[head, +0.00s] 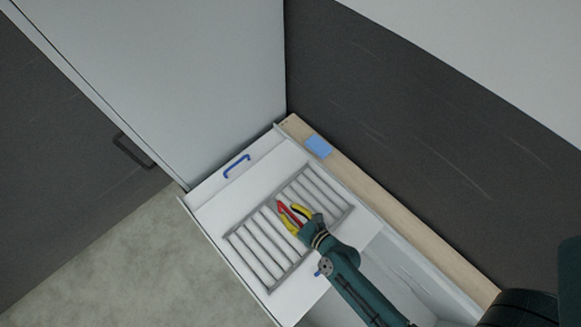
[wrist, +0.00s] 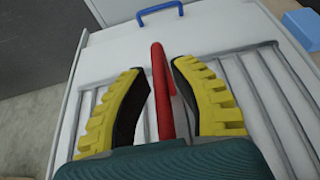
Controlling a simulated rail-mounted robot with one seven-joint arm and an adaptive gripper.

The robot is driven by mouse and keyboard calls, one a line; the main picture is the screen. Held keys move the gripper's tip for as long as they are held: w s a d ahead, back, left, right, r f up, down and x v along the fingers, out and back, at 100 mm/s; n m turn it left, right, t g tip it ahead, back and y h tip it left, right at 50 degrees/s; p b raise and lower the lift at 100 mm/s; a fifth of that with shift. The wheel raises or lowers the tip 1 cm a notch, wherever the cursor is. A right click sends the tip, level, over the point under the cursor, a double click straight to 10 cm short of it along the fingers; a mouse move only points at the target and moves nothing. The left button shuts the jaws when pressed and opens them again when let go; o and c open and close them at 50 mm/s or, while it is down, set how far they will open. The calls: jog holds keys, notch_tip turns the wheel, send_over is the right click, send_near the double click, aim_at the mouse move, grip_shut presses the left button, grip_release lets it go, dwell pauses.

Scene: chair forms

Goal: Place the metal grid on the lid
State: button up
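The metal grid (head: 262,254) is a grey barred rack that appears to lie flat on the white lid (head: 214,211). The lid has a blue handle (head: 237,166) near its far edge. In the wrist view the grid's bars (wrist: 85,105) show on both sides of my fingers, with the lid (wrist: 120,45) behind. My gripper (head: 291,212) is over the middle of the grid, its yellow fingers (wrist: 158,72) apart. A red bar (wrist: 161,95) stands between them; I cannot tell whether it belongs to the grid or is gripped. My gripper hides the grid's middle.
A light blue block (head: 318,146) sits on the wooden ledge (head: 376,196) along the dark wall. An open white compartment (head: 405,285) lies right of the lid. A tall pale panel (head: 190,75) stands behind. Bare floor (head: 130,255) is at the left.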

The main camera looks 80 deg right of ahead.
jog(key=shift+o, duration=0.2)
jog(key=shift+r, duration=0.2)
jog(key=shift+s+a, duration=0.2)
jog(key=shift+s, duration=0.05)
jog(key=b+v, duration=0.7)
jog(key=v, duration=0.4)
jog(key=shift+r, duration=0.15)
jog(key=shift+s+a, duration=0.1)
jog(key=shift+s, duration=0.05)
